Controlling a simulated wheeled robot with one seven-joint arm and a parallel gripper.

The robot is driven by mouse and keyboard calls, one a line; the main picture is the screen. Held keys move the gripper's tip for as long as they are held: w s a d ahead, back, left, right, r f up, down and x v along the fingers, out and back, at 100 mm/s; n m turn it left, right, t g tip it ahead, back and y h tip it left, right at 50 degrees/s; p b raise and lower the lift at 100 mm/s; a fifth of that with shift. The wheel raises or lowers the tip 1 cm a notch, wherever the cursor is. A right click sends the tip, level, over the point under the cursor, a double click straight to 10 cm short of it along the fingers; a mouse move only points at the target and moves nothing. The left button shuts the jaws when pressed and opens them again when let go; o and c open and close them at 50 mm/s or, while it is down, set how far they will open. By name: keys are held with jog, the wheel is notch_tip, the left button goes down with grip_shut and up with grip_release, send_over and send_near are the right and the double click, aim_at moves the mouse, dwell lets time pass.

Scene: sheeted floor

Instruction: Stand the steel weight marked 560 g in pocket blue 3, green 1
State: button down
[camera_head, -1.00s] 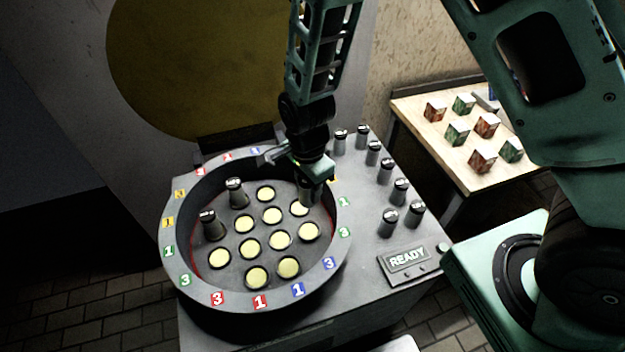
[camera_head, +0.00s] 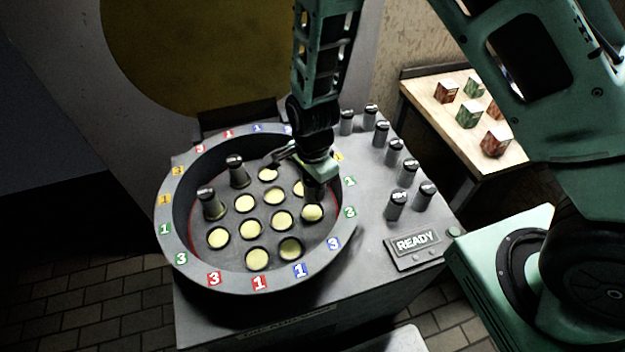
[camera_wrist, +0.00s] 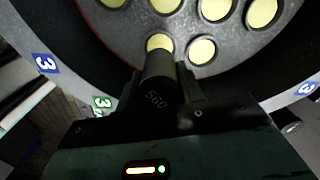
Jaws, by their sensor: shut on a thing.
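My gripper (camera_head: 318,176) is shut on the dark steel weight (camera_head: 314,192), inside the right part of the round tray. In the wrist view the weight (camera_wrist: 158,85) shows "560" on its side, and its far end overlaps a yellow pocket (camera_wrist: 159,43). I cannot tell whether its lower end is above or inside a pocket. The tray's grey rim (camera_head: 185,275) carries coloured numbers, among them a blue 3 (camera_head: 333,244) and a green label (camera_head: 349,181). A yellow-floored pocket (camera_head: 312,213) lies just in front of the weight. My gripper hides part of the far right pockets.
Two weights (camera_head: 210,204) (camera_head: 237,172) stand in pockets at the tray's left. Several more stand on the deck to the right, one near a READY panel (camera_head: 415,242). A wooden table (camera_head: 440,112) with red and green boxes is at the back right. The raised tray wall surrounds the pockets.

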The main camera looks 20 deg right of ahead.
jog(key=shift+f+b, duration=1.15)
jog(key=shift+f, duration=1.15)
jog(key=shift+f+b, duration=0.3)
jog(key=shift+f, duration=0.35)
jog(key=c, duration=0.8)
grip_release()
notch_tip(320, 180, up, 18)
jog(key=shift+f, duration=0.25)
jog(key=shift+s+a+r+n+y, duration=0.1)
jog(key=shift+s+r+n, duration=1.3)
jog(key=shift+s+n, duration=2.05)
jog(key=shift+s+d+r+n+y, duration=0.1)
jog(key=shift+s+r+n, duration=1.3)
jog(key=shift+s+n, duration=2.1)
jog(key=shift+s+a+r+n+y, duration=0.1)
jog(key=shift+s+r+n, duration=1.3)
jog(key=shift+s+n, duration=2.05)
jog(key=shift+w+n, duration=0.6)
jog(key=shift+w, duration=0.05)
